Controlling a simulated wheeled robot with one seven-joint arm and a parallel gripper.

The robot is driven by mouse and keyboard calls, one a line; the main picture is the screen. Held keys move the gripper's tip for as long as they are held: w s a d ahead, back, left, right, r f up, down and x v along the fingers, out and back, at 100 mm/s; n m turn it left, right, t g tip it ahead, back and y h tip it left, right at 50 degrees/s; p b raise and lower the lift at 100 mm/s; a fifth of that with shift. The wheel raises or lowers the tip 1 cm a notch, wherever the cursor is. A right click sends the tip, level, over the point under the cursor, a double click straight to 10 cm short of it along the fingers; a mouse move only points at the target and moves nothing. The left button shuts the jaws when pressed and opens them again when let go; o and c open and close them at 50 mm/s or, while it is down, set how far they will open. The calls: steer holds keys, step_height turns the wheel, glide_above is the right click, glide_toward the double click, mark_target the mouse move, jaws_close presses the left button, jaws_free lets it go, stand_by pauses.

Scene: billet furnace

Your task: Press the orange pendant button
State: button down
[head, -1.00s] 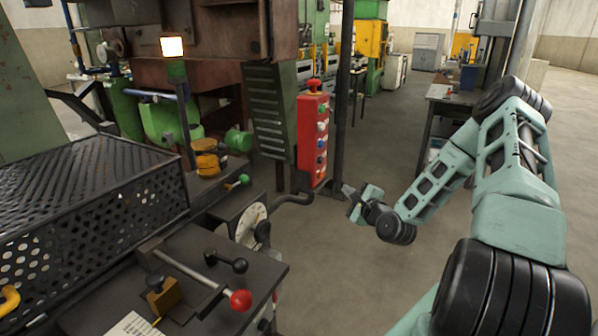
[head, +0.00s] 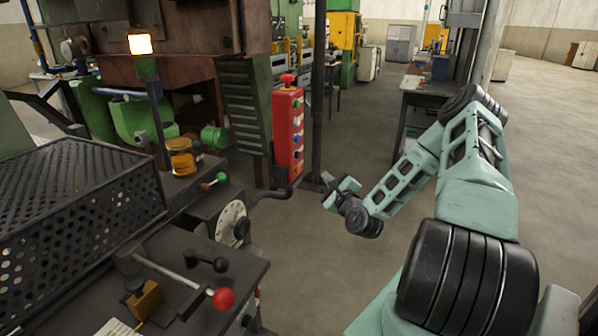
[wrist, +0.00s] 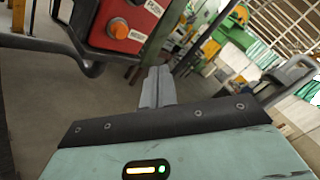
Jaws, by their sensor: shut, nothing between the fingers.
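The red pendant box (head: 289,135) hangs upright near the middle of the head view, with a red mushroom knob on top and a column of coloured buttons. In the wrist view, the orange button (wrist: 118,27) sits near the end of the red box (wrist: 137,14), beside small white labels. I cannot make that button out clearly in the head view. My gripper (head: 328,183) is shut and empty, to the right of the pendant's lower end and apart from it. In the wrist view, its closed fingers (wrist: 158,80) lie below and right of the orange button, not touching it.
A dark curved pipe or handle (head: 270,193) runs just below the pendant. A dark post (head: 318,90) stands right behind it. A machine bench with a red-knobbed lever (head: 223,299) fills the left front. The floor (head: 300,270) below my arm is clear.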

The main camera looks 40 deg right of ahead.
steer(key=shift+w+a, duration=0.4)
steer(key=shift+w, duration=0.5)
steer(key=shift+w+a, duration=0.35)
steer(key=shift+w, duration=0.6)
steer(key=shift+w+a, duration=0.4)
steer(key=shift+w, duration=0.5)
steer(key=shift+w+a+b, duration=0.15)
steer(key=shift+w+b, duration=0.15)
steer(key=shift+w, duration=0.1)
steer(key=shift+w+a, duration=0.2)
steer(key=shift+w, duration=0.25)
stand_by(0.6)
steer(key=shift+s+d, duration=0.35)
steer(key=shift+s, duration=0.55)
steer(key=shift+s+d, duration=0.3)
steer(key=shift+s, duration=0.45)
steer(key=shift+s+d, duration=0.35)
steer(key=shift+s, duration=0.45)
steer(key=shift+s+d, duration=0.3)
steer(key=shift+s, duration=0.45)
